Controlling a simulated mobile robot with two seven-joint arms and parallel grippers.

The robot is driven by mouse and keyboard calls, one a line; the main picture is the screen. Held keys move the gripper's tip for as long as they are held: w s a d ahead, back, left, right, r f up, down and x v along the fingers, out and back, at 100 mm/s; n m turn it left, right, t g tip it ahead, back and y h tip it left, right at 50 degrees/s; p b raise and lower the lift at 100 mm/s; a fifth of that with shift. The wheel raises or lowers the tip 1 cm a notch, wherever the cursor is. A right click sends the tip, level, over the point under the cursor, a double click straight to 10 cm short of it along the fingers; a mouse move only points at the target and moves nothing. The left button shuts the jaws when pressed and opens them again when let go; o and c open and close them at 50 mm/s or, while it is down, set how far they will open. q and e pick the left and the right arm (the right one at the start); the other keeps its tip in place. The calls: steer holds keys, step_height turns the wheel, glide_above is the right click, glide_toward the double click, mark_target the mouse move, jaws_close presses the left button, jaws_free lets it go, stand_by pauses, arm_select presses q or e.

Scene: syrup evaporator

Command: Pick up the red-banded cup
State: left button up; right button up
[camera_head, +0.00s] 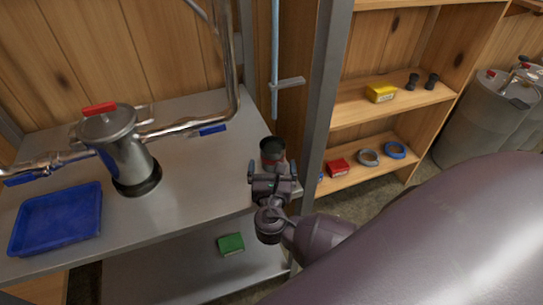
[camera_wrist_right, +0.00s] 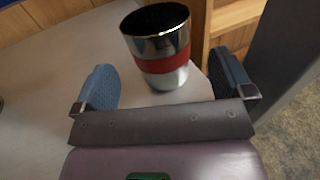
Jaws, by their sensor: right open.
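The red-banded cup (camera_head: 272,149) is a metal cup with a dark inside, standing upright near the right edge of the steel table (camera_head: 205,165). In the right wrist view the cup (camera_wrist_right: 161,47) shows its shiny wall and wide red band. My right gripper (camera_head: 267,169) is open, with its two blue-padded fingers (camera_wrist_right: 164,82) apart. The cup stands just beyond the fingertips, roughly centred between them, and I see no contact. In the head view the gripper partly covers the cup's lower part. My left gripper is in neither view.
A steel post (camera_head: 326,90) rises close to the right of the cup. A metal canister with a red handle (camera_head: 128,155) and a blue tray (camera_head: 57,219) stand on the left of the table. A green box (camera_head: 231,243) lies on the lower shelf. Wooden shelves (camera_head: 385,107) stand at right.

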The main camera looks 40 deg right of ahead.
mark_target(273, 139)
steer(key=shift+x, duration=2.85)
steer(key=shift+f, duration=0.1)
steer(key=c, duration=1.1)
steer(key=shift+r+p, duration=0.55)
steer(key=shift+r, duration=2.2)
steer(key=shift+r+p, duration=0.4)
steer(key=shift+r, duration=1.75)
